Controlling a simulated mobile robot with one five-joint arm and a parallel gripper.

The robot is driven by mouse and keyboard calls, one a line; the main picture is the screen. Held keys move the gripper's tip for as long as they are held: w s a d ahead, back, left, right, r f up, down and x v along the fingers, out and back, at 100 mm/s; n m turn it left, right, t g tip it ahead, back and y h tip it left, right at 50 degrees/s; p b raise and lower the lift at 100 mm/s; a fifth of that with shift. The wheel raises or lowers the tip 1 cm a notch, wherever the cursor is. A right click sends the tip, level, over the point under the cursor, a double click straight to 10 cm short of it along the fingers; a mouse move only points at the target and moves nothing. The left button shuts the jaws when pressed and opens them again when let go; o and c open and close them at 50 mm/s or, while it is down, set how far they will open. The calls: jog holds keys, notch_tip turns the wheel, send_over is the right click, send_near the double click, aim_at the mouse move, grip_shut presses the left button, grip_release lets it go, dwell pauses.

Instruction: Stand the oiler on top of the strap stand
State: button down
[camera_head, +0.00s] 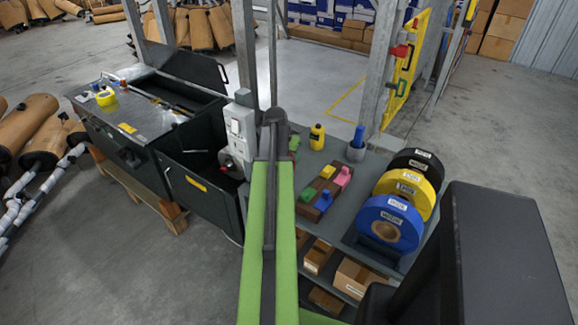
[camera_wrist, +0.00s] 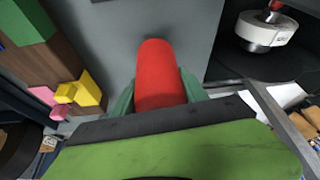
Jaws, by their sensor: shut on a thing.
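My gripper (camera_wrist: 157,88) is shut on an upright red cylinder (camera_wrist: 160,72) with a rounded end, which I take to be the oiler. Its green fingers press both sides of it, above or on a grey surface; I cannot tell whether it touches. In the head view my arm hides the red cylinder. Black, yellow and blue (camera_head: 388,223) strap rolls stand in a row at the right of the grey shelf (camera_head: 345,195). These probably mark the strap stand, whose frame is mostly hidden.
On the shelf are a yellow bottle (camera_head: 317,137), a blue cylinder in a grey cup (camera_head: 356,152), and a wooden block (camera_head: 318,197) with coloured pieces, also left in the wrist view (camera_wrist: 45,65). A steel post and grey switch box (camera_head: 238,135) stand left.

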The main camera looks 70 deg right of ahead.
notch_tip(320, 180, down, 3)
jog(key=shift+r+b, duration=0.1)
jog(key=shift+b, duration=0.6)
jog(key=shift+r, duration=0.2)
jog(key=shift+f, duration=0.1)
jog(key=c, duration=1.1)
grip_release()
jog(key=shift+f, duration=0.15)
jog(key=o, duration=0.5)
jog(key=shift+r, duration=0.2)
